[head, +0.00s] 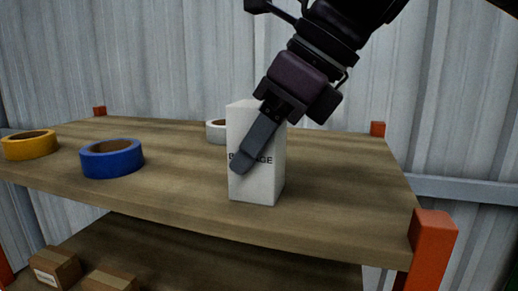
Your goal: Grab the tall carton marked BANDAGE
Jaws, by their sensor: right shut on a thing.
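The tall white carton (264,182) stands upright on the wooden shelf, near its front edge. Dark lettering on its front face is partly covered by a gripper finger; a "B" and "GE" show. My right gripper (248,160) comes down from the upper right and is shut on the carton. One dark finger lies across the carton's front face; the other finger is hidden behind the carton. The carton's base appears to rest on the shelf board. My left gripper is not in view.
On the shelf (345,180) lie a blue tape roll (112,158), a yellow tape roll (30,145) and a white roll (216,130) partly behind the carton. Orange posts (432,250) mark the corners. Brown boxes (55,267) sit on the lower shelf. The shelf's right side is clear.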

